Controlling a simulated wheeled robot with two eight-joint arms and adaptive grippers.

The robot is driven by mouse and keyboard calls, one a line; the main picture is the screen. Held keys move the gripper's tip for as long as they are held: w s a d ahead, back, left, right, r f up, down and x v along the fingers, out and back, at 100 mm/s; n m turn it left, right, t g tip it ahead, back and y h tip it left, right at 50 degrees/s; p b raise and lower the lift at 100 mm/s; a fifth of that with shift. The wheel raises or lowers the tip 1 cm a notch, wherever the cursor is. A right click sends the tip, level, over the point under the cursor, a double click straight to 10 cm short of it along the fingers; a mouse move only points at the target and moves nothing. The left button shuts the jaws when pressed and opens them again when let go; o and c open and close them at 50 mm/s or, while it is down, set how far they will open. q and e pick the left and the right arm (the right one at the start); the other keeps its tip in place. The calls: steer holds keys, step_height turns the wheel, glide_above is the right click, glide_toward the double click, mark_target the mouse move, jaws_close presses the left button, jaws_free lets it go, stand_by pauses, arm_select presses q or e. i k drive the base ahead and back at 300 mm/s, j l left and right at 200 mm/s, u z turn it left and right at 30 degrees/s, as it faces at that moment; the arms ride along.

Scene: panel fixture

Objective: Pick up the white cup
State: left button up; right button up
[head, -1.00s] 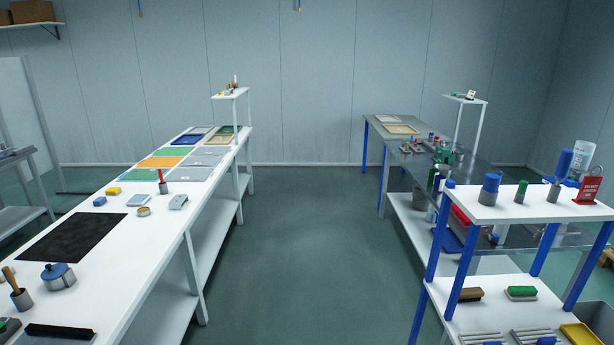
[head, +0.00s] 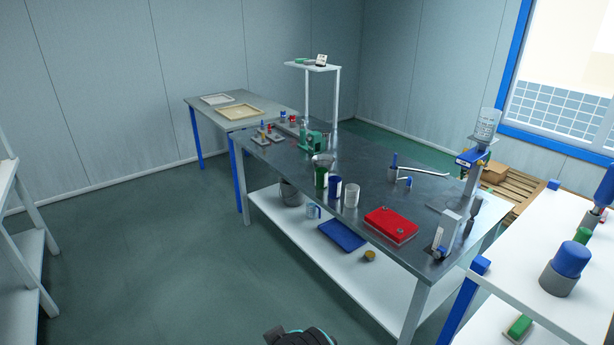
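A white cup (head: 351,194) stands upright on the dark grey metal tabletop (head: 270,155), near its front edge. Neither of my grippers shows in the head view. Only a dark rounded part of mine with a teal band shows at the bottom edge, well below and apart from the table. No fingers can be seen on it.
A red box (head: 391,225) lies right of the white cup. A dispenser stand (head: 474,165) rises at the table's right end. The lower shelf holds a blue tray (head: 342,236). A white shelf unit (head: 520,245) is at right. Open floor lies left.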

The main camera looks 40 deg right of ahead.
mark_target(352, 196)
steer(key=i+z, duration=0.3)
steer(key=i, duration=0.2)
steer(key=i+z, duration=0.3)
steer(key=i, duration=0.2)
steer(key=i+j+z, duration=0.1)
steer(key=i+z, duration=0.25)
steer(key=i, duration=0.15)
steer(key=i+j+z, duration=0.3)
steer(key=i, duration=0.15)
